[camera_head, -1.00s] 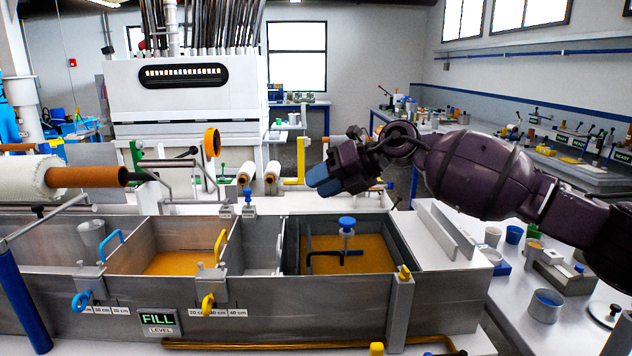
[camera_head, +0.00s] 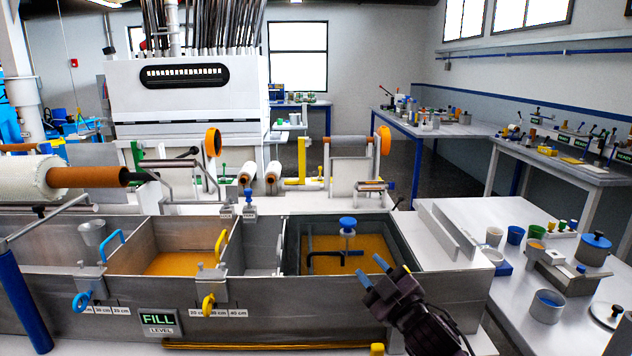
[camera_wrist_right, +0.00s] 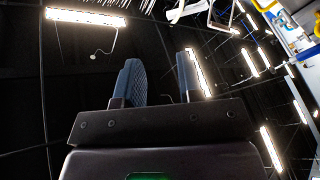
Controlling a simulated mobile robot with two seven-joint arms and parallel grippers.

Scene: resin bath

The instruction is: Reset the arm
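My right gripper (camera_head: 371,271) is at the lower right of the bath in the head view, in front of the right end of the dark tank. Its two blue fingers are apart with nothing between them. In the right wrist view the fingers (camera_wrist_right: 160,82) stand apart and point up at the ceiling lights. My right arm comes up from the bottom edge of the head view. My left gripper is not in view.
The metal bath (camera_head: 250,325) holds amber resin in two compartments. A blue-knobbed post (camera_head: 347,224) stands in the right one. Cups and a lidded pot (camera_head: 594,248) stand on the right bench. A large white roll (camera_head: 30,178) is at left.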

